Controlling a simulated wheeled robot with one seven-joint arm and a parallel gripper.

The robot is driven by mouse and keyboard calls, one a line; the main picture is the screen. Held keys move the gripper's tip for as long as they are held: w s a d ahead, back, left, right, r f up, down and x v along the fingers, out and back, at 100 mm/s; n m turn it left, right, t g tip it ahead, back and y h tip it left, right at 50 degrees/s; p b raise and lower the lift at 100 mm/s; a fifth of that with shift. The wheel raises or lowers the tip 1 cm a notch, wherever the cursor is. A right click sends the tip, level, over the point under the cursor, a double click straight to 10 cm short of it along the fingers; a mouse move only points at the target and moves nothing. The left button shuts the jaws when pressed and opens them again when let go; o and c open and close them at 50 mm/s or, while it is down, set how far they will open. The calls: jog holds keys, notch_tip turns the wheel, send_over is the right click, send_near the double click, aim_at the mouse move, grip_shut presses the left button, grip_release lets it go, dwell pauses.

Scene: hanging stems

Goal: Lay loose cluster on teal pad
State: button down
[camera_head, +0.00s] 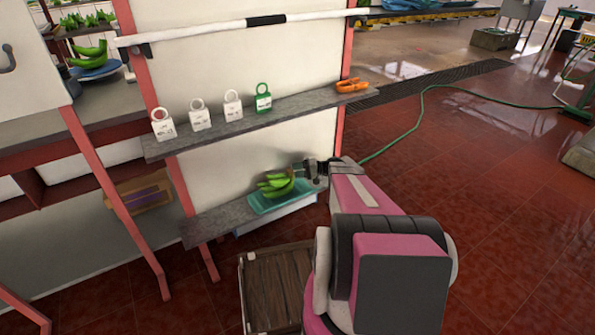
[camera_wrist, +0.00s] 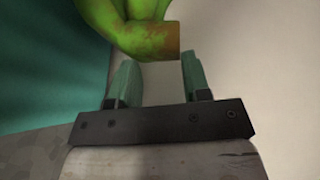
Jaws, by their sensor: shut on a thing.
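The loose cluster (camera_head: 277,184) is a bunch of green bananas over the teal pad (camera_head: 262,208), which lies on the lower grey shelf. I cannot tell whether the cluster touches the pad. My gripper (camera_head: 308,172) is at the cluster's right end, shut on it. In the wrist view the cluster (camera_wrist: 130,22) fills the top, with its brown cut crown near the fingertips of my gripper (camera_wrist: 158,65). The teal pad (camera_wrist: 50,60) shows at left there.
A white rail (camera_head: 210,32) runs above. A wooden crate (camera_head: 272,290) stands on the floor below. Another banana cluster (camera_head: 90,57) sits at upper left.

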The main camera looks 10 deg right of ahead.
jog(key=shift+f, duration=0.1)
dwell(0.3)
jog(key=shift+c, duration=2.4)
grip_release()
jog(key=shift+f, duration=0.1)
